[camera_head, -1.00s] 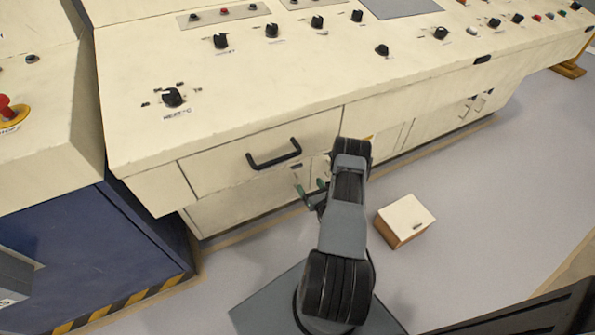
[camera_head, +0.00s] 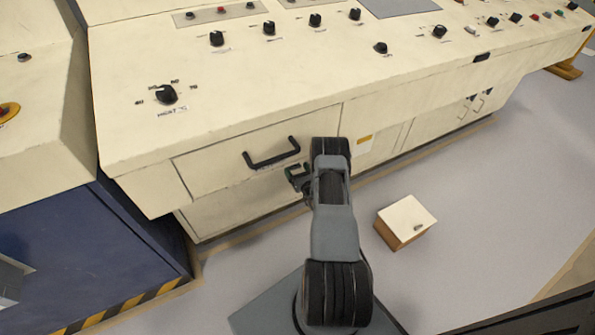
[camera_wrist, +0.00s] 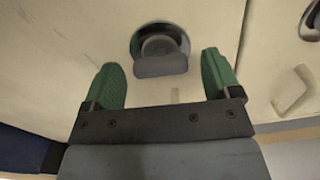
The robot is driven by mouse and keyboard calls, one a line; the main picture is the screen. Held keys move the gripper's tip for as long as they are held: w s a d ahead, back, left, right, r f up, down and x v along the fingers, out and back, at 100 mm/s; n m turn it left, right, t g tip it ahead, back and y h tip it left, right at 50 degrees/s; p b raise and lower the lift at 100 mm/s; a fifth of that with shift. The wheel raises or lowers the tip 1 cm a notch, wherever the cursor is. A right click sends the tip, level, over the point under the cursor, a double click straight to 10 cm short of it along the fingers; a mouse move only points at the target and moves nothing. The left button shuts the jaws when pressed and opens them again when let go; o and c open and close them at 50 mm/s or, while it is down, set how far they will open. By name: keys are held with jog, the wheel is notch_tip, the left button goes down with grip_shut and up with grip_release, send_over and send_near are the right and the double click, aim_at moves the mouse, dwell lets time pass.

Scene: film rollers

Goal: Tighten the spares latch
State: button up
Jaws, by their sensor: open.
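A round recessed latch with a dark ring and a flat grey tab (camera_wrist: 160,66) sits on a cream panel in the wrist view. My gripper (camera_wrist: 160,82) is open, with one green finger to the left of the latch and one to the right. The fingers look apart from it, and nothing is held. In the head view my gripper (camera_head: 298,176) is at the cabinet front, just below the black drawer handle (camera_head: 272,153). The latch cannot be made out there. No label naming the latch is readable.
A second round latch (camera_wrist: 312,24) and a pale bar handle (camera_wrist: 292,92) are at the right in the wrist view. In the head view the knobbed console (camera_head: 240,85) overhangs the cabinet. A small box (camera_head: 405,222) stands on the clear floor to the right.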

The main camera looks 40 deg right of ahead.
jog(key=shift+c, duration=0.2)
jog(key=c, duration=0.9)
jog(key=shift+m, duration=0.4)
jog(key=shift+m+b, duration=1.8)
jog(key=shift+m, duration=5.7)
